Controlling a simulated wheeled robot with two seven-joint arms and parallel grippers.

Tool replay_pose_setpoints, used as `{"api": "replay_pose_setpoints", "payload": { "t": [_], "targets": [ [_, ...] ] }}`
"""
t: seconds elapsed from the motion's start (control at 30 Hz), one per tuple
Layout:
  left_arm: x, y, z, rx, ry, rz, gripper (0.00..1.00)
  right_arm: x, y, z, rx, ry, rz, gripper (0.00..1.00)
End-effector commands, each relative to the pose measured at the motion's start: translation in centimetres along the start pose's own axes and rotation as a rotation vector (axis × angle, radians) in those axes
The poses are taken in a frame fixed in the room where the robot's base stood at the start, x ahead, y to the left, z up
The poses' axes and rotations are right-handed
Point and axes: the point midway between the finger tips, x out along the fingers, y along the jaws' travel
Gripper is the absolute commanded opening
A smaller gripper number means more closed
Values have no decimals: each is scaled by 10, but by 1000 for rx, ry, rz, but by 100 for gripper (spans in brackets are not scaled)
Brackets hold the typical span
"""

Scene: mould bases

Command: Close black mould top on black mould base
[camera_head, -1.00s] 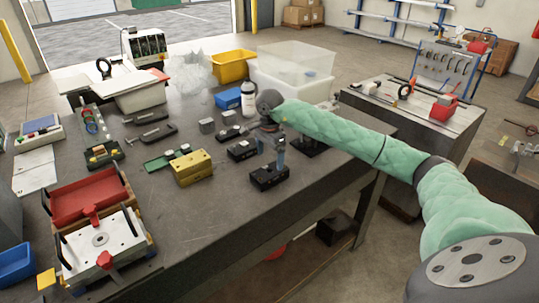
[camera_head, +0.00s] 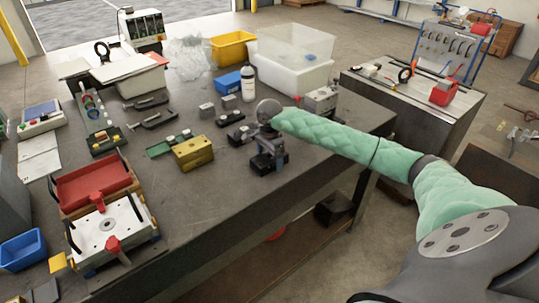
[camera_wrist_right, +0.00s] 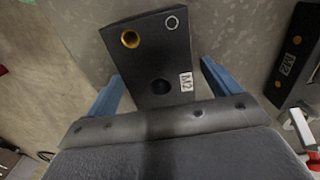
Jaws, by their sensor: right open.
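A black mould block (camera_head: 264,168) marked M2 lies on the grey workbench. It also shows in the right wrist view (camera_wrist_right: 150,60), with a brass-lined hole, a ring and a dark round hole on its face. My right gripper (camera_wrist_right: 162,88) is open, its blue fingers one on each side of the block's near end. In the head view the right gripper (camera_head: 270,156) stands over this block and hides part of it. A second black block (camera_wrist_right: 299,55) marked M2 lies to its right in the wrist view. I cannot tell which is top or base. My left gripper is not in view.
A yellow block (camera_head: 193,153) and a green plate (camera_head: 160,149) lie left of the gripper. The bench front is clear between the red tray (camera_head: 92,188) and the gripper.

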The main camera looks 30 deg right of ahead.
Motion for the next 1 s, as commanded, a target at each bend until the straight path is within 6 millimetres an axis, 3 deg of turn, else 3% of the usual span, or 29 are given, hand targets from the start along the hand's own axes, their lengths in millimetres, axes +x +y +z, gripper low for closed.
{"api": "replay_pose_setpoints", "payload": {
  "t": [0.13, 0.5, 1.0],
  "targets": [
    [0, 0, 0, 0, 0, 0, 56, 0, 0, 0, 0, 0, 0, 87],
    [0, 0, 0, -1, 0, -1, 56, 0, 0, 0, 0, 0, 0, 14],
    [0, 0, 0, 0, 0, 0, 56, -11, -1, 0, 1, 1, -4, 13]
  ]
}}
